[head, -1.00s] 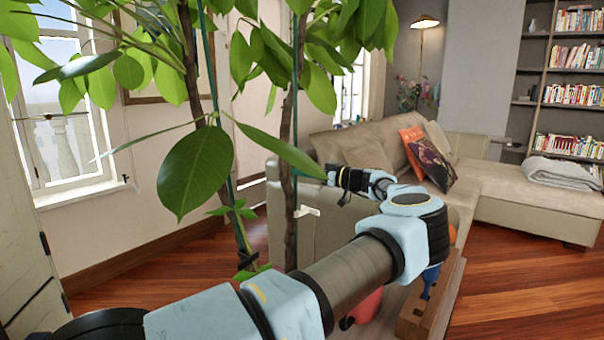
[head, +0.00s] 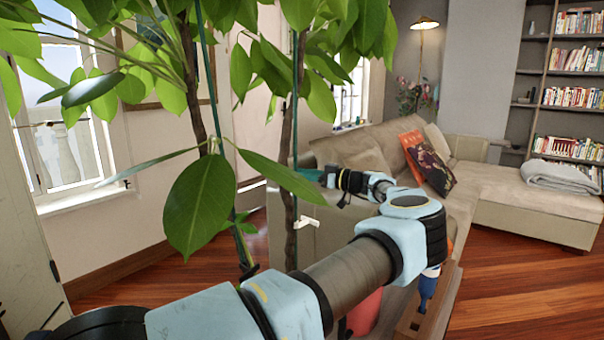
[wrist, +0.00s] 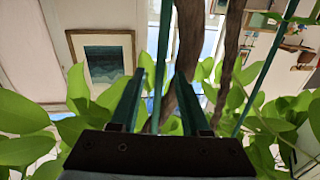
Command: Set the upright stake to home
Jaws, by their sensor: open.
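Two thin green stakes stand among the trunks and leaves of a potted plant. The upright stake (head: 295,75) runs beside the right trunk in the head view, with a white clip-like piece (head: 307,222) beside its lower part. The other stake (head: 208,65) leans along the left trunk. My gripper (head: 304,174) is open and points left at the upright stake, partly behind a leaf. In the wrist view the upright stake (wrist: 160,60) passes between the two green fingers in the picture; I cannot tell how deep it sits between them. The leaning stake (wrist: 268,68) is to the right.
Large leaves (head: 199,205) and two trunks (head: 288,130) crowd the gripper. A beige sofa (head: 375,135) stands behind. A wooden holder (head: 440,300) with a blue-handled tool (head: 428,287) and a red object (head: 364,312) are below my arm. Floor at the right is clear.

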